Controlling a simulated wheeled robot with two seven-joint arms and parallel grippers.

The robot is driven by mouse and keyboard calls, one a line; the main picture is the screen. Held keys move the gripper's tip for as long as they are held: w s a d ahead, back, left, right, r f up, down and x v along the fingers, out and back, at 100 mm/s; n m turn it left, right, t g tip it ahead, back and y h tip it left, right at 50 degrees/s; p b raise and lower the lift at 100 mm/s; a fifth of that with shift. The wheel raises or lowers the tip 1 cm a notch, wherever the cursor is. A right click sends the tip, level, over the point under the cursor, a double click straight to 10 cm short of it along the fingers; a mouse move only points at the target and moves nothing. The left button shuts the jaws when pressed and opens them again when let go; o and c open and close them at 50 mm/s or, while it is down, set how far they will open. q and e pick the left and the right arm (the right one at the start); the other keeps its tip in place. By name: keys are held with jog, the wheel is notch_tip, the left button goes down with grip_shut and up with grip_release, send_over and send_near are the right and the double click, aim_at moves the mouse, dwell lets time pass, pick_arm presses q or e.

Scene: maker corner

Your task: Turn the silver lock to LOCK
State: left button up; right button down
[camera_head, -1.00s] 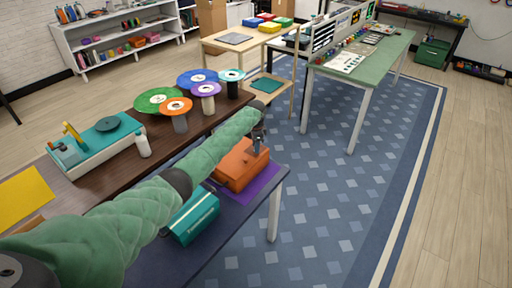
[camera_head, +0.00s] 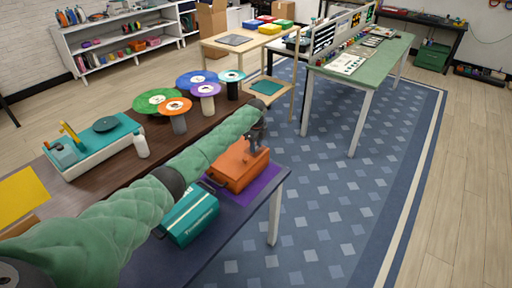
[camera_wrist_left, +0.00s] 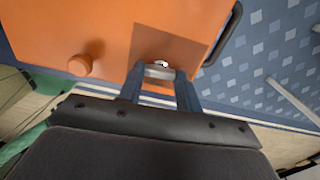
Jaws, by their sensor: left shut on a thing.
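An orange box (camera_head: 238,166) sits on a purple mat (camera_head: 268,178) on the dark table. In the left wrist view the orange box (camera_wrist_left: 120,30) fills the upper left, with a round orange knob on its face. The silver lock (camera_wrist_left: 160,65) is on a darker square patch of that face. My left gripper (camera_wrist_left: 160,72) is shut on the silver lock, its two dark fingers on either side. In the head view my left gripper (camera_head: 256,146) is at the box, and its fingertips are too small to read. Any LOCK marking is too small to see. My right gripper is not in view.
A teal box (camera_head: 190,216) stands on the dark table close to my left arm. Several coloured discs on stands, such as a green one (camera_head: 158,101), are on the brown table behind. Patterned carpet lies open to the right.

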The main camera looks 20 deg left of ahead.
pick_arm(q)
jog(key=shift+m, duration=0.4)
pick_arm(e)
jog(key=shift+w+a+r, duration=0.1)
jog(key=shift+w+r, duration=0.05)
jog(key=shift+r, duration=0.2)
pick_arm(q)
jog(key=o, duration=1)
jog(key=shift+r, duration=0.1)
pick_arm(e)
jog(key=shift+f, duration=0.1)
pick_arm(q)
jog(key=shift+r+b, duration=0.3)
jog(key=shift+b, duration=0.05)
notch_tip(320, 180, up, 6)
jog(key=shift+f+b, duration=0.25)
jog(key=shift+b, duration=0.75)
jog(key=shift+r, duration=0.8)
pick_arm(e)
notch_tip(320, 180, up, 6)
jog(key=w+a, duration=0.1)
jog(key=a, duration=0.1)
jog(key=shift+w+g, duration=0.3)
